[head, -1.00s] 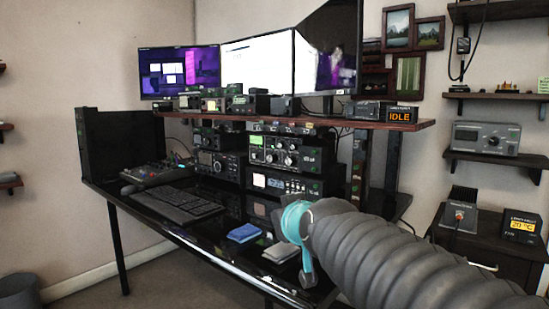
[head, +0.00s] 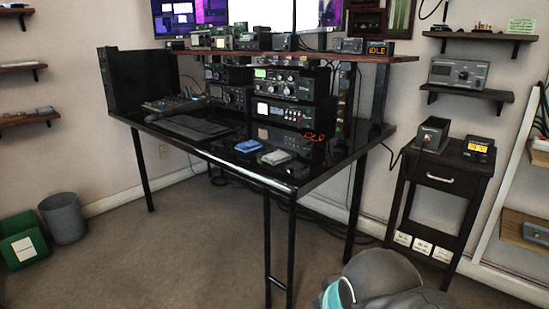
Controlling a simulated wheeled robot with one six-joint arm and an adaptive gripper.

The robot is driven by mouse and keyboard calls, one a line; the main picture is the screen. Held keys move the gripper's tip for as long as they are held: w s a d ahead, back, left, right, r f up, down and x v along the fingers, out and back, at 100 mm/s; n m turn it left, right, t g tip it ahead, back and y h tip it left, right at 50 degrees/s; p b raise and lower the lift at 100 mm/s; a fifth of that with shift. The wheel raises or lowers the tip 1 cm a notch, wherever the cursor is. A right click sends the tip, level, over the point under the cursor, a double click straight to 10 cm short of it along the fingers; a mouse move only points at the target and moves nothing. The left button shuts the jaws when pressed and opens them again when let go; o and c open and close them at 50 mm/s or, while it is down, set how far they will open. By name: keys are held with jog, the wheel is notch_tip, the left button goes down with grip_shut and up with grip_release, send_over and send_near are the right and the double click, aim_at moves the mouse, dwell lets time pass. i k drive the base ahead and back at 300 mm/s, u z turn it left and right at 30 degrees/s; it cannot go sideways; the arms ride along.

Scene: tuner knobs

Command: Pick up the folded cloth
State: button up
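A blue folded cloth (head: 247,146) lies flat on the glossy black desk (head: 225,162), near its front edge. A pale grey flat item (head: 276,157) lies just to its right, apart from it; it also looks like folded cloth, but it is too small to be sure. Only part of my arm shows, at the bottom edge right of centre, low and well in front of the desk. My gripper's fingers are out of frame. Nothing covers the two flat items.
A keyboard (head: 187,127) lies left of the cloth. Radio sets (head: 284,112) stand behind it under a shelf (head: 300,56). A dark side table (head: 440,178) stands to the right. A green bin (head: 22,240) and a grey bin (head: 63,218) stand at left. The carpet before the desk is clear.

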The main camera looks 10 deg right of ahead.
aim_at(276, 158)
jog(key=z, duration=0.35)
jog(key=i, duration=0.95)
jog(key=z, duration=0.65)
